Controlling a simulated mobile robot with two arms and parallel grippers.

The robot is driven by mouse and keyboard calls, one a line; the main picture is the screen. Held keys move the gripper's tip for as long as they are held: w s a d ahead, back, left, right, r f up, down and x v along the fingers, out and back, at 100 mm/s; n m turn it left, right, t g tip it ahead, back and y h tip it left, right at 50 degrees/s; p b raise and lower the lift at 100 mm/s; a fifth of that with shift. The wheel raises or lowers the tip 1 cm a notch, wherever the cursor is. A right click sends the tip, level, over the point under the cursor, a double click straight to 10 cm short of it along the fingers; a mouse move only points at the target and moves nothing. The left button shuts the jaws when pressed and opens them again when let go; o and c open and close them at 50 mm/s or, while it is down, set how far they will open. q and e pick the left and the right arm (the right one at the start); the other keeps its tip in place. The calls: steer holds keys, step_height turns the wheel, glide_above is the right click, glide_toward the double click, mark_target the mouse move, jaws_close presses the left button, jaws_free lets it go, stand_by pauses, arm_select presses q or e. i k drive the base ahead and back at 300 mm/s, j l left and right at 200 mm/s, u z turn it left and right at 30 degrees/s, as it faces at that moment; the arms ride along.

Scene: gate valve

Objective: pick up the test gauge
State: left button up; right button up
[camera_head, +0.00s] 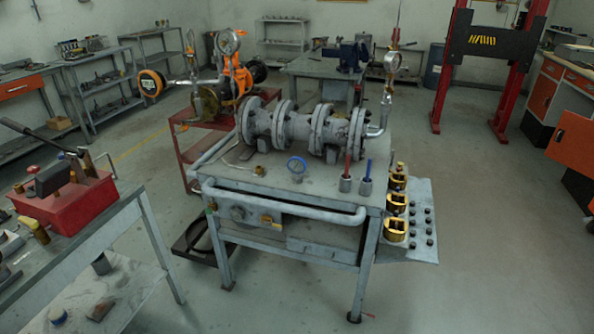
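Several round gauges are in view, and I cannot tell for sure which is the test gauge. A dial gauge (392,61) stands upright on the pipe at the right end of the flanged valve assembly (300,130). Another dial gauge (228,42) and an orange-rimmed gauge (150,83) are at the red cart behind. Neither of my grippers is in view.
Brass padlock-like parts (396,203) are on the table's right side. A bench with a red pump box (66,205) is at left. Floor at front right is clear.

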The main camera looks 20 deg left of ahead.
mark_target(296, 165)
steer(key=z, duration=1.4)
steer(key=u, duration=1.85)
steer(key=i+j, duration=0.3)
steer(key=i, duration=0.2)
steer(key=i+j, duration=0.3)
steer(key=i, duration=0.2)
